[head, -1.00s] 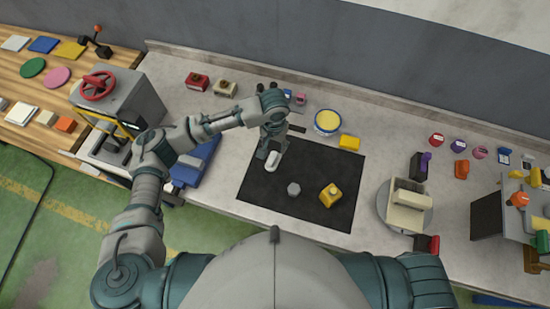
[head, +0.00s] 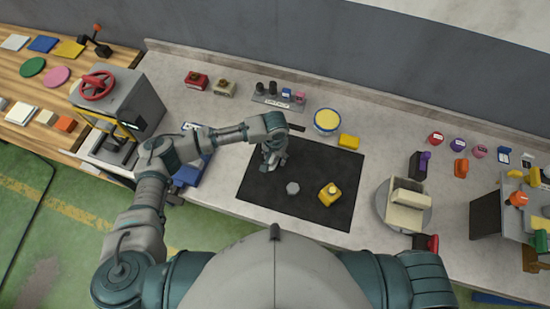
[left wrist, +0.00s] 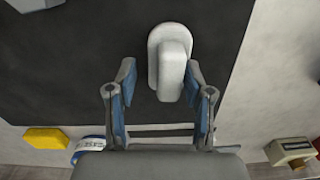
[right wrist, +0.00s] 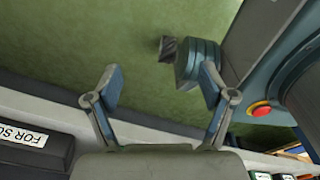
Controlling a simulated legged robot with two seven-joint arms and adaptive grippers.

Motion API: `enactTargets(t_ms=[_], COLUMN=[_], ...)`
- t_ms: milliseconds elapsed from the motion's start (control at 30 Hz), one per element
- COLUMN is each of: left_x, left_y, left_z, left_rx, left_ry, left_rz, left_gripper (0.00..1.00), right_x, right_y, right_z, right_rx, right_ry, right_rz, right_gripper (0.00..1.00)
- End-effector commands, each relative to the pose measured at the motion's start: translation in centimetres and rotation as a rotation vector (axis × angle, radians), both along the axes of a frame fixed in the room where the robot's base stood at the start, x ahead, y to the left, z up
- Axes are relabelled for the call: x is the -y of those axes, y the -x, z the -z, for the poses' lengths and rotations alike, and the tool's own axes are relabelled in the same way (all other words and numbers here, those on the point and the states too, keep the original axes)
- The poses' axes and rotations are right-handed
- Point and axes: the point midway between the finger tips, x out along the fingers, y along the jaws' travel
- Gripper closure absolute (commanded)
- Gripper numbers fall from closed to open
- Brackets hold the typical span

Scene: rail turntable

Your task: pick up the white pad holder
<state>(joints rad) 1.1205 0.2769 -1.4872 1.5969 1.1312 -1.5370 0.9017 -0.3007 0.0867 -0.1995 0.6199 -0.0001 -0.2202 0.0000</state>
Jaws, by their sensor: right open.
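The white pad holder (left wrist: 171,62) is a rounded white block on a wider oval base, lying on the black mat (head: 315,213). In the left wrist view it sits just beyond my left fingertips, nearer the right-hand finger; I cannot tell whether that finger touches it. My left gripper (left wrist: 160,80) is open and points down at it with nothing held. In the head view my left gripper (head: 271,163) is over the mat's upper left part and covers the holder. My right gripper (right wrist: 160,75) is open and empty in its wrist view, over green floor beside the counter.
A grey hexagonal piece (head: 292,188) and a yellow block-like container (head: 330,194) stand on the mat. A yellow sponge (head: 349,141) and a round yellow-topped tub (head: 327,121) are behind it. A turntable (head: 404,207) stands to the right. The mat's lower left is clear.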

Motion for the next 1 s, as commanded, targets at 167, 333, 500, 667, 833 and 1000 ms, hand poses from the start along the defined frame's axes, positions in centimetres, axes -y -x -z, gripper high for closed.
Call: enactTargets(t_ms=[167,333,500,667,833,1000], left_x=[-0.4,-0.5,-0.2,-0.1,0.0,1.1], left_y=[0.0,0.0,0.0,-0.1,-0.1,1.9], left_z=[0.0,0.1,0.1,-0.5,-2.5,-3.6], left_rx=[-0.002,-0.002,-0.003,-0.001,0.0,-0.003], left_ry=[0.004,0.001,-0.003,-0.002,0.0,0.003], left_rz=[-0.002,-0.002,-0.001,-0.002,-0.001,0.005], left_gripper=[0.98,1.0,1.0,1.0,1.0,1.0], right_x=[0.8,0.1,-1.5,-1.6,-0.7,0.0], right_y=[0.0,0.0,0.0,0.0,0.0,0.0], right_z=[0.0,0.0,0.0,0.1,0.2,0.4], right_rx=[0.0,-0.001,-0.001,-0.001,0.0,0.0], right_ry=[0.009,0.002,-0.018,-0.018,-0.009,-0.001], right_rz=[0.001,0.002,0.005,0.001,-0.001,0.001], right_gripper=[0.18,0.18,0.18,0.18,0.18,0.18])
